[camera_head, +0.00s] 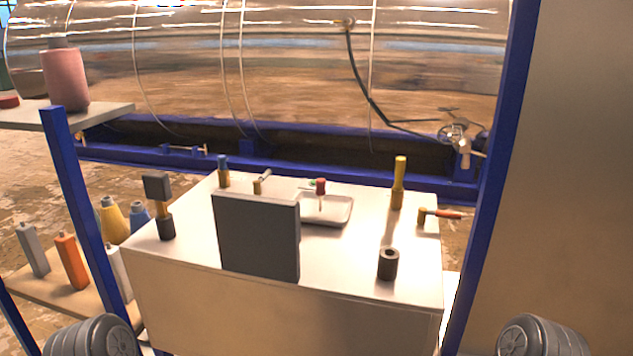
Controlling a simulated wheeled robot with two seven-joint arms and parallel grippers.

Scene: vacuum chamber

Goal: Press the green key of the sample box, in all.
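A dark grey upright box (258,235) stands at the front of the white table; I cannot tell if it is the sample box, and its visible face shows no key. Behind it lies a shallow white tray (338,214). At the tray's far edge is a small green spot (312,184), partly beside a red-topped tool (320,187); I cannot tell if the green spot is a key. Only grey ribbed parts of my arms show at the bottom left and bottom right corners. Neither gripper's fingers are in view.
The white table (345,300) also holds a dark hammer-like tool (158,189), a dark hollow cylinder (388,264), a yellow-handled tool (398,182) and a small orange-handled hammer (440,214). Blue posts (490,180) flank the table. A large shiny chamber (290,75) lies behind.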

